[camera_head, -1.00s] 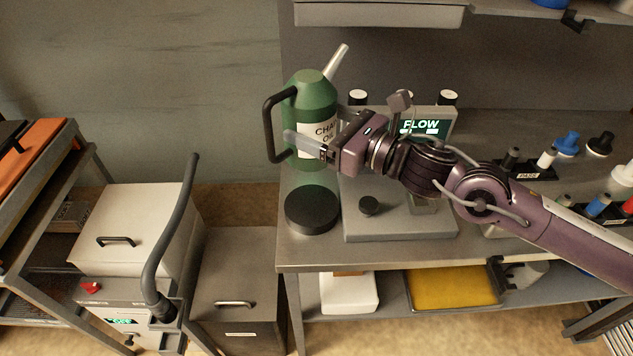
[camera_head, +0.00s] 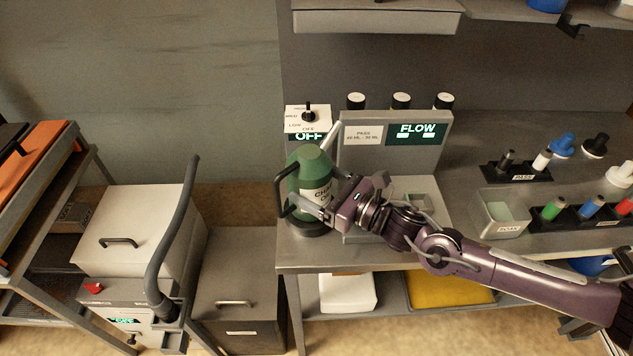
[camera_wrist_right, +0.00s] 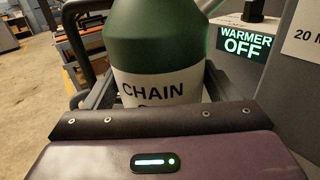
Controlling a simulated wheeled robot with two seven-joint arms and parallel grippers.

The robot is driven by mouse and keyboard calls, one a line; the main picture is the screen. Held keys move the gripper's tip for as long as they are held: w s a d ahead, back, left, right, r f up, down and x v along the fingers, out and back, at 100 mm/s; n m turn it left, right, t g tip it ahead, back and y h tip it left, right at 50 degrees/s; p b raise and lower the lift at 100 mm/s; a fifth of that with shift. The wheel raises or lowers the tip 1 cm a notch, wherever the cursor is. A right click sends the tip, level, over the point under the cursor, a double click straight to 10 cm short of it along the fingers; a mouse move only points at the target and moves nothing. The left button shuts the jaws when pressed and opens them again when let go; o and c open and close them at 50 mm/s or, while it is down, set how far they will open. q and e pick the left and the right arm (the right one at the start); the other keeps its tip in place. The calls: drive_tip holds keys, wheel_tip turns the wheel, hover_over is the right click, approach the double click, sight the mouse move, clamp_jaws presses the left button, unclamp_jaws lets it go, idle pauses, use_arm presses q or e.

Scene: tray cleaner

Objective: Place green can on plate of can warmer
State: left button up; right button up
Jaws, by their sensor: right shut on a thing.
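The green can (camera_head: 312,166) has a dark handle, a pale spout and a white "CHAIN OIL" label. It also shows in the right wrist view (camera_wrist_right: 155,40), between the fingers. My right gripper (camera_head: 312,207) is shut on the can, which looks upright. The can warmer's dark round plate (camera_head: 309,230) is directly under the can and mostly hidden by it. I cannot tell whether the can touches the plate. The warmer's control box (camera_head: 307,118) stands behind, with a knob and a display that reads "WARMER OFF" in the wrist view (camera_wrist_right: 243,43). My left gripper is not in view.
A grey flow station (camera_head: 432,155) stands just right of the can. Bottles and small racks (camera_head: 518,172) sit further right on the bench. The bench's left edge is close to the plate. A grey bin (camera_head: 238,275) and a white box (camera_head: 135,225) stand to the left.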

drive_tip(key=shift+r, duration=0.25)
drive_tip(key=shift+f, duration=0.1)
drive_tip(key=o, duration=1.3)
drive_tip(key=shift+f, duration=0.25)
drive_tip(key=o, duration=0.4)
drive_tip(key=shift+r, duration=0.25)
drive_tip(key=shift+s+d+f, duration=0.15)
drive_tip(key=shift+s+d, duration=0.05)
drive_tip(key=shift+d, duration=0.05)
drive_tip(key=b+v, duration=0.2)
drive_tip(key=v, duration=0.8)
drive_tip(key=shift+s+d+b, duration=0.15)
drive_tip(key=shift+b, duration=0.2)
drive_tip(key=shift+s+d, duration=0.3)
drive_tip(key=shift+d, duration=0.1)
